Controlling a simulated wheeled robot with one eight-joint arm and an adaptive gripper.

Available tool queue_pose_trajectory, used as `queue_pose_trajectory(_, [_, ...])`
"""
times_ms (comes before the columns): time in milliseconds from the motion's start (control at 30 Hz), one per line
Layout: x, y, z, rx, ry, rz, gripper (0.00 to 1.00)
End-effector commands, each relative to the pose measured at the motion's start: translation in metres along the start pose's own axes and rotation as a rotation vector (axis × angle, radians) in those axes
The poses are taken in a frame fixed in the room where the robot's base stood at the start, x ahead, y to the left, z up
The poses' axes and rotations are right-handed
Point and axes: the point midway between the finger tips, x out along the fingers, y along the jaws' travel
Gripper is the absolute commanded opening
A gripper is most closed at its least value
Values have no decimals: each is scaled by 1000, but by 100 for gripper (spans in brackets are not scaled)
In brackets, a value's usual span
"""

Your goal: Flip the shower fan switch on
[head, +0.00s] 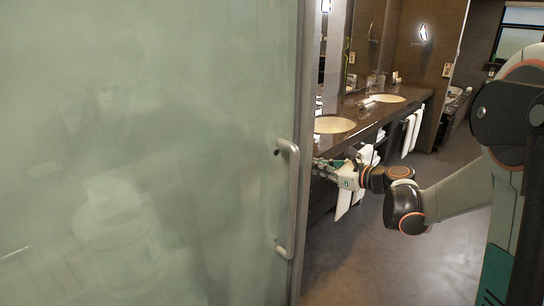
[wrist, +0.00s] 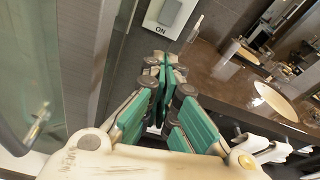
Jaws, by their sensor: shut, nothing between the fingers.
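A white switch plate (wrist: 153,20) with a grey-green rocker (wrist: 170,12) is at the top of the wrist view, partly cut off by the frame edge. The word "ON" is printed below the rocker. My gripper (wrist: 166,68) has its green-padded fingers together with nothing between them. Its tips are just below the plate in the picture; I cannot tell whether they touch the wall. In the head view my gripper (head: 322,168) is beside the frosted glass door's edge. The switch with the "ON" label cannot be made out there.
The frosted glass door (head: 150,150) with a long handle (head: 287,200) fills the left of the head view. A dark vanity counter (head: 360,125) with two basins runs behind my gripper, with towels (head: 411,133) below. The floor (head: 385,245) at the lower middle is clear.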

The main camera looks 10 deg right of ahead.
Motion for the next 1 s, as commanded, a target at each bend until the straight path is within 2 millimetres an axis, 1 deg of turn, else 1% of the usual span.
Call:
queue_pose_trajectory(33, [-1,-7,-1,47,-23,-1,0])
queue_pose_trajectory(100, [-2,-12,-1,103,-51,2,0])
queue_pose_trajectory(233, [-4,-18,-2,166,-83,6,0])
queue_pose_trajectory(667, [-3,-19,-2,185,-93,9,0])
queue_pose_trajectory(767, [3,-19,-2,185,-93,9,0])
queue_pose_trajectory(867, [15,-18,-1,184,-93,11,0])
queue_pose_trajectory(1000, [41,-18,0,183,-93,12,0])
